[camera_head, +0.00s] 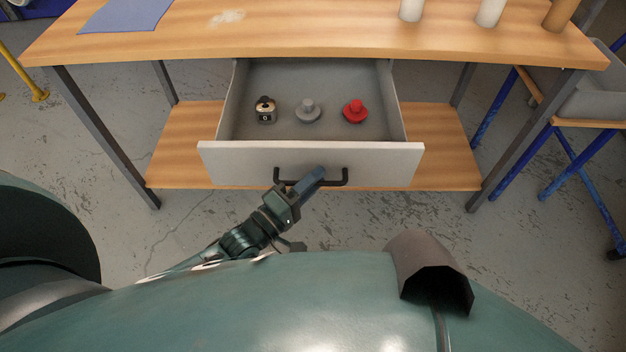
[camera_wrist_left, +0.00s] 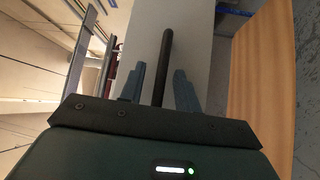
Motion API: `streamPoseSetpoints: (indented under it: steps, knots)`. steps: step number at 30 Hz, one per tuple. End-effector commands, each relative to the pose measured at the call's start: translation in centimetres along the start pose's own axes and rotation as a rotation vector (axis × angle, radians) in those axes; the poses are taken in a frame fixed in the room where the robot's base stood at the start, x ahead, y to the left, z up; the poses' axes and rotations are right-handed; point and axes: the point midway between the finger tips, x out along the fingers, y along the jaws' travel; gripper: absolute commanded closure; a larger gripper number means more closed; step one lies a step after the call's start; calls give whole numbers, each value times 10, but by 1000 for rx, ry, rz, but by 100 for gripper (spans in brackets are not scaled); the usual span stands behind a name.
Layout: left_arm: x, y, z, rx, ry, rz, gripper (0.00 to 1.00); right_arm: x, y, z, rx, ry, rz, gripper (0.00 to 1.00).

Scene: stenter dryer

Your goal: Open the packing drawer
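The packing drawer (camera_head: 230,162) under the wooden table is pulled well out, and its grey inside shows. Its dark bar handle (camera_head: 338,182) is on the front panel. My left gripper (camera_head: 314,178) is at the handle, in front of the panel. In the left wrist view the handle (camera_wrist_left: 165,55) runs between the two blue-grey fingers of the left gripper (camera_wrist_left: 160,88). The fingers are apart, with a gap showing on each side of the bar. My right gripper is not in view.
In the drawer lie a dark-and-cream item (camera_head: 265,110), a grey knobbed piece (camera_head: 308,112) and a red knobbed piece (camera_head: 355,111). The tabletop (camera_head: 300,35) holds a blue sheet (camera_head: 125,14) and cylinders at the right. A blue-legged stand (camera_head: 560,122) is at the right.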

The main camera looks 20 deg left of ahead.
Motion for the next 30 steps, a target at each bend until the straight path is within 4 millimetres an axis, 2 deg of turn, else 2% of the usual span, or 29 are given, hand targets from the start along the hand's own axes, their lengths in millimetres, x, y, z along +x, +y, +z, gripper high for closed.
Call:
streamPoseSetpoints:
  steps: [8,20,30]
  knots:
    - [1,0,0,0,0,0,68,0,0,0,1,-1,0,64]
    - [1,0,0,0,0,0,100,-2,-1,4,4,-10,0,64]
    - [1,0,0,0,0,0,100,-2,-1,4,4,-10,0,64]
